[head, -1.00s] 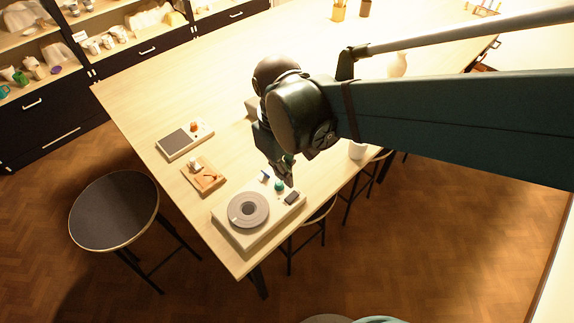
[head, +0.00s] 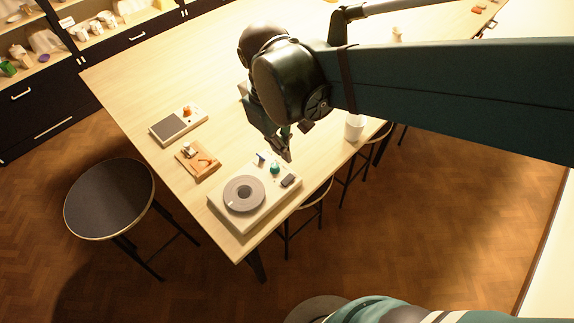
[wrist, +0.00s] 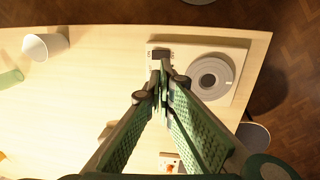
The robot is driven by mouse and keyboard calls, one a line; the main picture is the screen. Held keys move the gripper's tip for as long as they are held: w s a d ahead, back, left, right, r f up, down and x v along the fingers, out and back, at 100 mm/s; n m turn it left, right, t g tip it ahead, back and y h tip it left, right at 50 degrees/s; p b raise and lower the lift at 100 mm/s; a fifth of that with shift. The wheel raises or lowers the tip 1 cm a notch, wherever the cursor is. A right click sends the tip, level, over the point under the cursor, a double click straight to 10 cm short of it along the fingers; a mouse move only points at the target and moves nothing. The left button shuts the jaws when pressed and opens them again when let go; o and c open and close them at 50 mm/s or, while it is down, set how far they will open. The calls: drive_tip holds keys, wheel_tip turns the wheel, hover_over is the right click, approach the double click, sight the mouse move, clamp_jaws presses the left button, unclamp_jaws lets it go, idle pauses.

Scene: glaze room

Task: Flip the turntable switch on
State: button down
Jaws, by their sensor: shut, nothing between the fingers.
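The turntable is a pale box (head: 233,222) with a grey ring-shaped disc (head: 244,194) on top, at the table's near corner. It also shows in the wrist view (wrist: 234,88). Its dark switch (head: 288,181) sits on the box's right part, beside a green knob (head: 275,169). In the wrist view the switch (wrist: 160,54) has small pale marks at its sides; which way it is set I cannot tell. My gripper (head: 287,158) is shut and empty, above the switch side of the turntable. In the wrist view its fingertips (wrist: 162,68) appear just below the switch and hide the knob.
A wooden block with small items (head: 198,161) and a pale device with a dark panel (head: 178,125) lie left of the turntable. A white cup (head: 355,127) stands to the right. A round stool (head: 110,199) is off the table's left edge. The table's middle is largely clear.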

sight(290, 177)
drive_tip(key=shift+w+d, duration=0.1)
drive_tip(key=shift+f, duration=0.1)
idle(0.4)
drive_tip(key=shift+w+d+f+b, duration=0.25)
drive_tip(key=shift+f+b, duration=0.2)
drive_tip(key=shift+f, duration=1.8)
drive_tip(key=shift+w+d+f+b, duration=0.2)
drive_tip(key=shift+f+b, duration=0.2)
drive_tip(key=shift+f, duration=1.9)
drive_tip(key=shift+w+d+f+b, duration=0.25)
drive_tip(key=shift+f+b, duration=0.2)
drive_tip(key=shift+f, duration=1.8)
drive_tip(key=shift+f, duration=0.15)
